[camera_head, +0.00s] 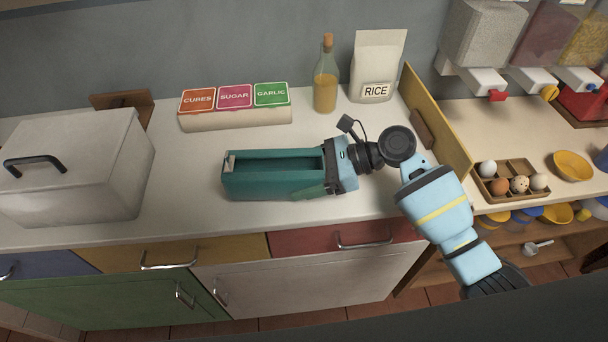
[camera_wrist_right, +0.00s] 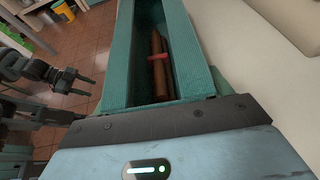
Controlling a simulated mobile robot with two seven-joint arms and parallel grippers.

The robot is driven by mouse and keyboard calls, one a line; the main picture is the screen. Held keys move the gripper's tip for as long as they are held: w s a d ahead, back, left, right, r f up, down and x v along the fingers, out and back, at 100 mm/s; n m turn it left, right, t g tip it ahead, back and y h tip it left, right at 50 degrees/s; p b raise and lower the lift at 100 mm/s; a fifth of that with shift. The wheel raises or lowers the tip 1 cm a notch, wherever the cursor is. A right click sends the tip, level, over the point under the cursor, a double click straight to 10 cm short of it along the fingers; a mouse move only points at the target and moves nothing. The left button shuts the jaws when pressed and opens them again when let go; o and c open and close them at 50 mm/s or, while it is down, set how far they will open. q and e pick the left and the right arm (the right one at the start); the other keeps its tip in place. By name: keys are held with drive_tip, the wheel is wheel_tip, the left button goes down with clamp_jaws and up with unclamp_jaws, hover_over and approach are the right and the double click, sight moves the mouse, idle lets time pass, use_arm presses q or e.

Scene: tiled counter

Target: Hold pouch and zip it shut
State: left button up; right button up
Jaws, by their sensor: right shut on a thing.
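The teal pouch (camera_head: 250,187) lies on the counter with its long top opening unzipped. A small pale tab, perhaps the zip pull (camera_head: 231,160), shows at its left end. My right gripper (camera_head: 340,170) is shut on the pouch's right end. In the right wrist view the pouch (camera_wrist_right: 122,65) stretches away from the gripper, its mouth open. Brown sticks with a red band (camera_wrist_right: 158,60) lie inside it. My left gripper is outside the head view. A dark gripper, seemingly my left (camera_wrist_right: 80,85), shows at the left of the wrist view, clear of the pouch; its finger opening is unclear.
A white box with a black handle (camera_head: 80,165) stands at the left. Behind the pouch are a CUBES, SUGAR and GARLIC holder (camera_head: 235,118), a corked bottle (camera_head: 325,85) and a RICE bag (camera_head: 377,65). A yellow divider (camera_head: 440,125) stands at right.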

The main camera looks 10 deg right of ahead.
sight(304, 162)
drive_tip(key=shift+w+f, duration=0.2)
drive_tip(key=shift+w, duration=0.5)
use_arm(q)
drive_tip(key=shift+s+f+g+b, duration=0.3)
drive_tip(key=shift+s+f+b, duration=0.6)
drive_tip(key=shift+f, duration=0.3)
use_arm(e)
drive_tip(key=shift+w+d+f, duration=0.1)
drive_tip(key=shift+w+f, duration=0.1)
drive_tip(key=shift+w, duration=0.55)
drive_tip(key=shift+w+d+f, duration=0.1)
drive_tip(key=shift+w+f, duration=0.1)
drive_tip(key=shift+w, duration=0.55)
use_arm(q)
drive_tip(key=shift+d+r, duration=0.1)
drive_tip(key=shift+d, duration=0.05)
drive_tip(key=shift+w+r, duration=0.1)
use_arm(e)
drive_tip(key=shift+r+p, duration=0.15)
drive_tip(key=shift+p, duration=0.25)
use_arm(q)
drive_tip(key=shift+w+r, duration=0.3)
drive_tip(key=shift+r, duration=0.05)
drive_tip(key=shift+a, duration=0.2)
